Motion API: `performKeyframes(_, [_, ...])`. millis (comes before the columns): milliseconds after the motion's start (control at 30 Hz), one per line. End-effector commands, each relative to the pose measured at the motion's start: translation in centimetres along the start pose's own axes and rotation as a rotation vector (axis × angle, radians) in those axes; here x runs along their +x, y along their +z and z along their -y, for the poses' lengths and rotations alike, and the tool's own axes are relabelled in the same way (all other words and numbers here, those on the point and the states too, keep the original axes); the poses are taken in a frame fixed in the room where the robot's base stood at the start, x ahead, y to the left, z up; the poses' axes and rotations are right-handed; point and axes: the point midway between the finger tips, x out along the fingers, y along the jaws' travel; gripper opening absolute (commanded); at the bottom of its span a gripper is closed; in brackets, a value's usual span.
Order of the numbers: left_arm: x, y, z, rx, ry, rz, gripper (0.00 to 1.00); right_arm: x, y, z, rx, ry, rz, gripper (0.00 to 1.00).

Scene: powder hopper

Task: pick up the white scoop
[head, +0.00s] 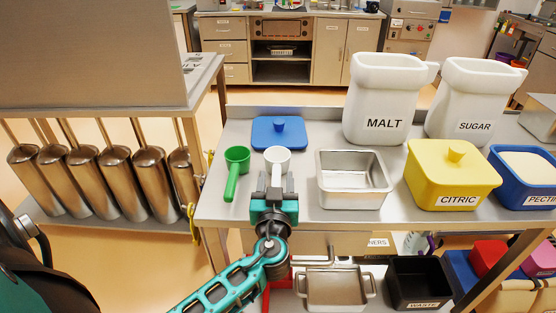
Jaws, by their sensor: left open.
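The white scoop (277,157) lies on the steel table (300,214), its round cup facing up and towards the back. My left gripper (275,185) is at the table's front edge, open, directly in front of the cup. Its fingers point at the scoop and overlap the place where the handle would be, so the handle is mostly hidden. I cannot tell whether the fingers touch it. My right gripper is not in view.
A green scoop (236,170) lies close on the left. A blue lid (279,131) is behind. A steel pan (354,194) stands on the right, with a yellow CITRIC tub (453,180), a blue tub (522,187), and white MALT (384,98) and SUGAR (473,98) containers beyond.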

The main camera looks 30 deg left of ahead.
Motion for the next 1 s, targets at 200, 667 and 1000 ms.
performKeyframes(200, [-0.07, 0.03, 0.01, 0.0, 0.0, 0.0, 0.53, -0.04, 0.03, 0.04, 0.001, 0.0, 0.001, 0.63])
performKeyframes(667, [-0.05, 0.02, 0.01, 0.0, 0.0, 0.0, 0.16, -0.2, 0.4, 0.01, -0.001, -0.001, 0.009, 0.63])
performKeyframes(1000, [-0.04, -0.02, 0.01, 0.0, 0.0, 0.0, 0.0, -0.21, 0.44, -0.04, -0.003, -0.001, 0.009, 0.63])
